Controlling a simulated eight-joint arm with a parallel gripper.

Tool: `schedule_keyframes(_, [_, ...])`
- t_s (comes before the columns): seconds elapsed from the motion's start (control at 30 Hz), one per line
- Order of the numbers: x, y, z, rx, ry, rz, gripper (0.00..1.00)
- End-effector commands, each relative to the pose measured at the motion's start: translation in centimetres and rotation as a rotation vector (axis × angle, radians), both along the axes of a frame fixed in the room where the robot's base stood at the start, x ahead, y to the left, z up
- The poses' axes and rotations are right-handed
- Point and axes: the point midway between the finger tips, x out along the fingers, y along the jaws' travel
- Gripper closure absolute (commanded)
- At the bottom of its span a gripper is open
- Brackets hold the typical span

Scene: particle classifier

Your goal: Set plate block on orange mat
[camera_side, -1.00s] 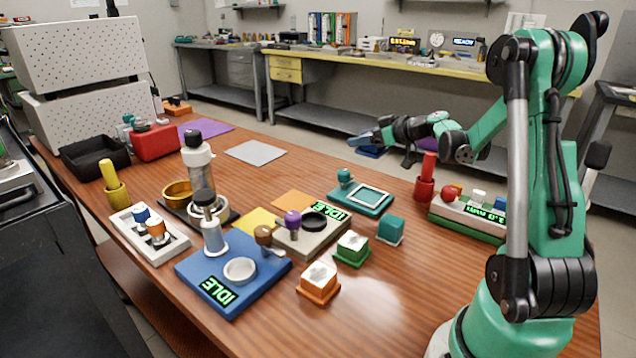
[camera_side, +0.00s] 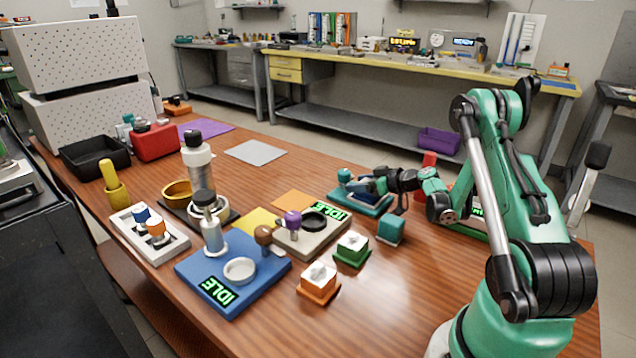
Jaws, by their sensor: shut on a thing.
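My gripper (camera_side: 376,187) is low over the teal fixture (camera_side: 374,209) with a square frame, right of centre. It is shut on a flat dark blue piece, which looks like the plate block (camera_side: 368,190). The fingers partly hide this piece, and I cannot tell whether it touches the fixture. The orange mat (camera_side: 291,201) lies flat on the table to the left of my gripper, behind the beige device. The visible part of the mat is bare.
The beige device (camera_side: 300,246) with a purple knob stands in front of the mat. A teal block (camera_side: 390,229), a green-based block (camera_side: 352,250) and an orange-based block (camera_side: 318,284) stand nearer the camera. A yellow mat (camera_side: 254,222) lies left. Table behind the orange mat is clear.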

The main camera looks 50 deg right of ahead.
Motion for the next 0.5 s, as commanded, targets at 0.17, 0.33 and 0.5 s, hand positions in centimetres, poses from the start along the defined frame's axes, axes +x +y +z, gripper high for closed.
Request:
schedule_keyframes(0.17, [0.01, -0.01, -0.13, 0.0, 0.0, 0.0, 1.0])
schedule_keyframes(0.33, [0.01, -0.01, -0.24, 0.0, 0.0, 0.0, 0.11])
schedule_keyframes(0.5, [0.01, -0.01, -0.23, 0.0, 0.0, 0.0, 0.11])
